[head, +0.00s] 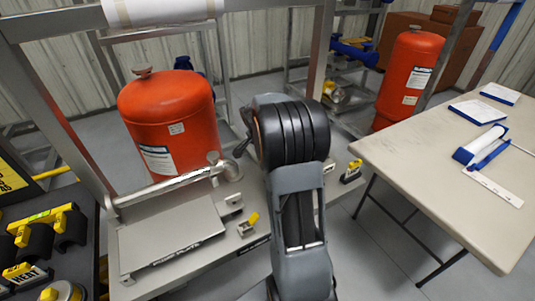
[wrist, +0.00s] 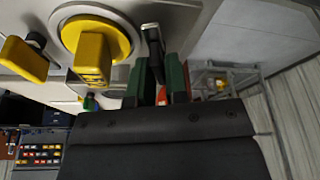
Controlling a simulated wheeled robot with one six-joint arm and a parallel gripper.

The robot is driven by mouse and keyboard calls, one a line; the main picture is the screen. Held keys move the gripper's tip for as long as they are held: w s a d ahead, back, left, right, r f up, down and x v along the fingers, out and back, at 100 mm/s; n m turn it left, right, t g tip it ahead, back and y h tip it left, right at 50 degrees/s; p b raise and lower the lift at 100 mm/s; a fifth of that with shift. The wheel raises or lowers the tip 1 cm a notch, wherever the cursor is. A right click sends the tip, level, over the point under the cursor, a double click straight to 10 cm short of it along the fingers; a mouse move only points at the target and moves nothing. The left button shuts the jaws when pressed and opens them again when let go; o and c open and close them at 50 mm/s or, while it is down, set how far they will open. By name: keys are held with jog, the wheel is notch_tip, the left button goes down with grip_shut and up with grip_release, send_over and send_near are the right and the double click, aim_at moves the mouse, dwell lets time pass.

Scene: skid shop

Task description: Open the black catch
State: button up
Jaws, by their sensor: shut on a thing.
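In the wrist view, my gripper (wrist: 156,84) shows two green-lined fingers. They are closed around a narrow black catch (wrist: 153,48) with a light metal-looking edge, which sticks out between them. The catch stands beside a yellow round part (wrist: 102,30) on a pale panel. The lower end of the catch is hidden between the fingers. In the head view, my own arm hides the gripper and the catch, so neither can be made out there.
Yellow blocks (wrist: 24,60) stand close left of my gripper. A red tank (head: 168,120) and a grey plate (head: 172,240) sit on the skid left of my arm. Yellow-topped fittings (head: 248,222) are nearby. A table (head: 425,165) and another red tank (head: 410,75) stand right.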

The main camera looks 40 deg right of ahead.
jog(key=shift+m+g+b, duration=0.5)
jog(key=shift+m+b, duration=0.1)
jog(key=shift+m, duration=1)
jog(key=shift+f, duration=0.1)
jog(key=o, duration=0.6)
jog(key=shift+m, duration=0.3)
jog(key=shift+r+p, duration=2.1)
jog(key=shift+r, duration=1.55)
